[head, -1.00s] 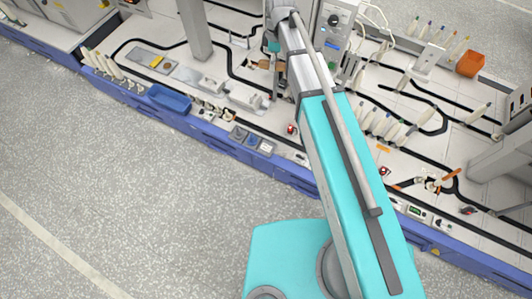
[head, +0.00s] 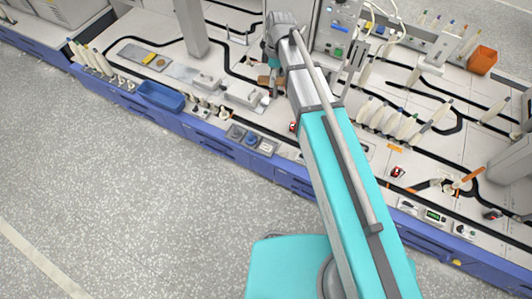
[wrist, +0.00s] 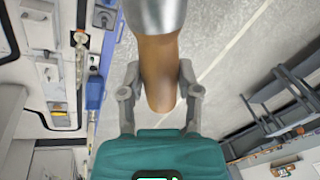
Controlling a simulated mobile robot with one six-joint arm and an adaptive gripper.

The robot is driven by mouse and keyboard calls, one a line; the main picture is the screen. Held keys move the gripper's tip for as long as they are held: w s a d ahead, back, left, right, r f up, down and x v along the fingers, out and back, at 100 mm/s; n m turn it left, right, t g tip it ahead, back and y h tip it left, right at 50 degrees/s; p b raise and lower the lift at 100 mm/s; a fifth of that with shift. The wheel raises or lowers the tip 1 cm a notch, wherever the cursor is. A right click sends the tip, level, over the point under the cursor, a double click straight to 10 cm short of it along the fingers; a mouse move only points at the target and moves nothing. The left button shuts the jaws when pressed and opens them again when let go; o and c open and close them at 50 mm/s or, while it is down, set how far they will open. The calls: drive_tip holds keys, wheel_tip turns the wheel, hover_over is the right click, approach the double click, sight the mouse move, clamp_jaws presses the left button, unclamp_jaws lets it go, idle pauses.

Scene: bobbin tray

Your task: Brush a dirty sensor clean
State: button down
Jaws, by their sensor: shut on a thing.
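My gripper (wrist: 158,92) is shut on a brush with a brown handle (wrist: 158,62) and a broad metal collar (wrist: 156,12). Its two grey fingers press on the handle from both sides. The brush's bristles are outside the wrist view. In the head view my gripper (head: 273,62) is small and partly hidden by my arm, near the back of the bench, beside small brown blocks. I cannot tell which item is the dirty sensor; a small red-and-black device (head: 398,172) sits on the bench right of my arm.
The white bench (head: 330,150) has a blue front edge and black tracks. A blue tray (head: 160,96) is at left, an orange box (head: 482,60) at back right. Several bobbins (head: 385,118) stand right of my arm. A grey post (head: 191,25) rises at back left. The floor in front is clear.

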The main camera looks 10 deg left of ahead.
drive_tip(key=f+n+b, duration=0.2)
drive_tip(key=f+b, duration=1.3)
drive_tip(key=f+n+b, duration=0.2)
drive_tip(key=f+b, duration=1.4)
drive_tip(key=a+f+n+y+b, duration=0.1)
drive_tip(key=f+n+b, duration=0.1)
drive_tip(key=f+b, duration=1.3)
drive_tip(key=shift+s+f+g, duration=0.1)
drive_tip(key=shift+f+g, duration=0.3)
drive_tip(key=shift+f, duration=0.2)
drive_tip(key=shift+w+d, duration=0.35)
drive_tip(key=shift+w, duration=0.6)
drive_tip(key=shift+w+d, duration=0.3)
drive_tip(key=shift+w, duration=0.6)
drive_tip(key=shift+w+d, duration=0.35)
drive_tip(key=shift+w, duration=0.6)
drive_tip(key=shift+w+d, duration=0.15)
drive_tip(key=shift+w, duration=0.25)
drive_tip(key=shift+w+a+r, duration=0.1)
drive_tip(key=shift+w+a, duration=0.05)
drive_tip(key=shift+a, duration=0.4)
drive_tip(key=shift+w+a+r, duration=0.1)
drive_tip(key=shift+w+a, duration=0.05)
drive_tip(key=shift+a, duration=0.35)
drive_tip(key=shift+s+d+r, duration=0.1)
drive_tip(key=shift+s+d, duration=0.05)
drive_tip(key=shift+d, duration=0.4)
drive_tip(key=shift+s+d+r, duration=0.1)
drive_tip(key=shift+s+d, duration=0.05)
drive_tip(key=shift+d, duration=0.35)
